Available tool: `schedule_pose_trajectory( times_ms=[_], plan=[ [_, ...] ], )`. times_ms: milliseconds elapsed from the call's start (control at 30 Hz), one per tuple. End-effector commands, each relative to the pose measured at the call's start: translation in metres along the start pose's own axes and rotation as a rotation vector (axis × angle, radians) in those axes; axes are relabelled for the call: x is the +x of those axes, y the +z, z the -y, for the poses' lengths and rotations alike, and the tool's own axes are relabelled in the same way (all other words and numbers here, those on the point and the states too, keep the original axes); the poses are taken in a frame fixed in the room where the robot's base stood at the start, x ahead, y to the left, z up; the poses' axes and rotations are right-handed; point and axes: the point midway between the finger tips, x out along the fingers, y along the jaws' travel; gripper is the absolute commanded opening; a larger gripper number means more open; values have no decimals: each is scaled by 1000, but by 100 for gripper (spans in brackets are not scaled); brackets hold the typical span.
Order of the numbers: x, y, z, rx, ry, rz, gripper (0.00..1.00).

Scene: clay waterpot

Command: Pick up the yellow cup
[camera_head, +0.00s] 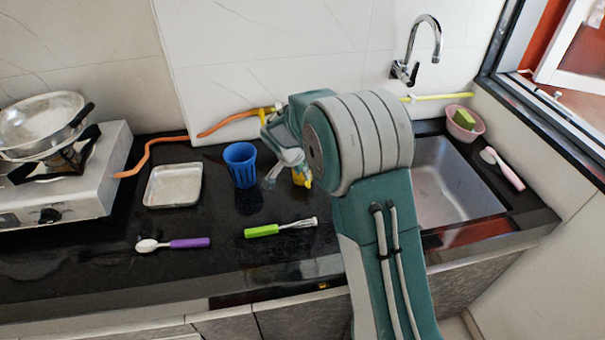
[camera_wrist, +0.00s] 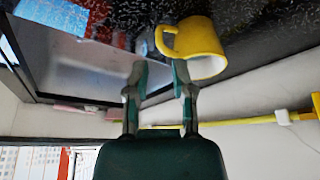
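The yellow cup (camera_wrist: 200,42) shows in the wrist view just beyond my fingertips, with its handle toward the picture's left. My gripper (camera_wrist: 160,70) is open, its two fingers apart with nothing visible between them. The right finger's tip is close to the handle and cup wall; I cannot tell whether it touches. In the head view my gripper (camera_head: 286,172) is low over the counter, and only a small yellow part of the cup (camera_head: 301,178) shows behind it; the rest is hidden by my gripper and arm.
A blue cup (camera_head: 240,163) stands left of my gripper on the dark counter. A green-handled whisk (camera_head: 265,230), a purple-handled spoon (camera_head: 185,243) and a square tray (camera_head: 173,186) lie nearby. The sink (camera_head: 450,185) is right, the stove (camera_head: 75,185) left. An orange hose (camera_head: 155,145) runs behind.

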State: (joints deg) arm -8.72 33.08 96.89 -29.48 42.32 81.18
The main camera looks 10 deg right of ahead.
Motion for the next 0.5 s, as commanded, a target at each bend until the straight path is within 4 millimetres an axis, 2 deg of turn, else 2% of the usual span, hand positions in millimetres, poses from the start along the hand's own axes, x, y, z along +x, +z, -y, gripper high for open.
schedule_pose_trajectory(
  times_ms=[100,333,500],
  plan=[
    [20,0,0,-1,2,1,31],
    [39,0,-1,-1,1,1,31],
    [67,0,-1,-2,3,2,31]
  ],
)
